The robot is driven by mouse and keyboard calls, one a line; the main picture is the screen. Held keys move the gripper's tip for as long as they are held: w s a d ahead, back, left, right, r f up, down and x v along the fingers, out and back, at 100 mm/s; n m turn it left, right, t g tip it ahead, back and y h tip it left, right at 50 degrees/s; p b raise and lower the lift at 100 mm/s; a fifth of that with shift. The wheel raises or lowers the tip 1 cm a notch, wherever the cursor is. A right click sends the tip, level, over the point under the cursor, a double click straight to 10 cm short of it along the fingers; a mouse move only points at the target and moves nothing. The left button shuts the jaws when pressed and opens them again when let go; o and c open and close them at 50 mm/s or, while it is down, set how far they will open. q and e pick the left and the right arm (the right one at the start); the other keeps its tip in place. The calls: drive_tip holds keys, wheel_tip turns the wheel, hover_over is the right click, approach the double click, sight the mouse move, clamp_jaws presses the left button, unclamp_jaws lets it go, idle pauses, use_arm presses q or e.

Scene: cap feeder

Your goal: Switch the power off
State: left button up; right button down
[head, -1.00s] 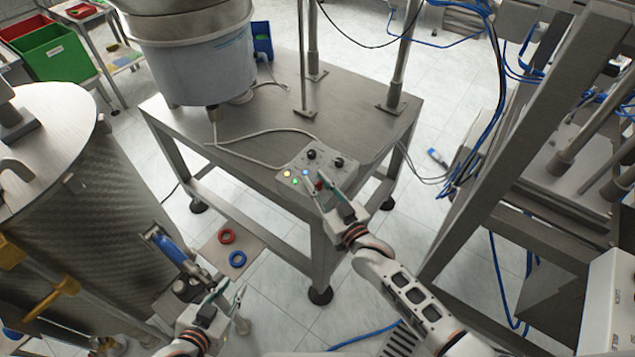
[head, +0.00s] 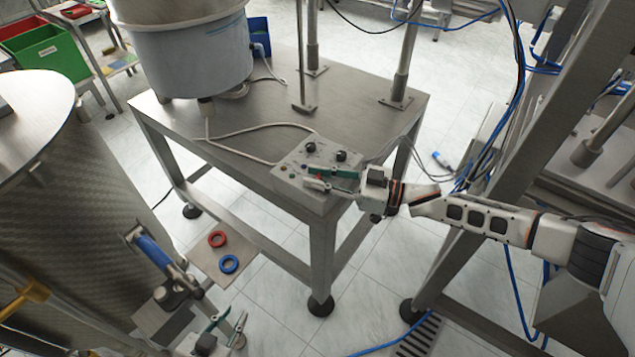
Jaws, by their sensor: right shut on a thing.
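A grey control box (head: 290,164) with two black knobs (head: 341,156) sits on the front corner of the steel table. Its small lamps look unlit now. My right gripper (head: 312,178) reaches in from the right, its fingers low over the box's front right part. It is shut on the small red switch, which is mostly hidden between the fingers. My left gripper (head: 229,324) is at the bottom of the view, away from the box, with its fingers apart and empty.
A white feeder bowl (head: 190,60) stands on the steel table (head: 240,115), with a cable running to the box. A red ring (head: 217,239) and a blue ring (head: 228,264) lie on a plate lower left. A metal frame (head: 500,190) with blue hoses stands at right.

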drive_tip(key=shift+f+n+g+b, duration=0.35)
drive_tip(key=shift+n+g+b, duration=0.15)
drive_tip(key=shift+g+b, duration=0.25)
drive_tip(key=shift+r+n+g+y+b, duration=0.25)
drive_tip(key=shift+n+g+b, duration=0.25)
drive_tip(key=shift+g, duration=0.35)
use_arm(q)
drive_tip(key=shift+w+a+f+t, duration=0.15)
drive_tip(key=shift+w+a, duration=0.15)
drive_tip(key=shift+w, duration=0.2)
drive_tip(key=shift+w+a+f+t, duration=0.15)
drive_tip(key=shift+w+a, duration=0.1)
drive_tip(key=shift+w, duration=0.25)
use_arm(e)
drive_tip(key=shift+r, duration=0.1)
use_arm(q)
drive_tip(key=shift+s+d, duration=0.1)
drive_tip(key=shift+s, duration=0.05)
use_arm(e)
drive_tip(key=c, duration=1.9)
unclamp_jaws()
use_arm(q)
drive_tip(key=shift+s+f, duration=0.15)
drive_tip(key=shift+s, duration=0.1)
use_arm(e)
drive_tip(key=shift+o, duration=0.6)
use_arm(q)
drive_tip(key=shift+f, duration=0.1)
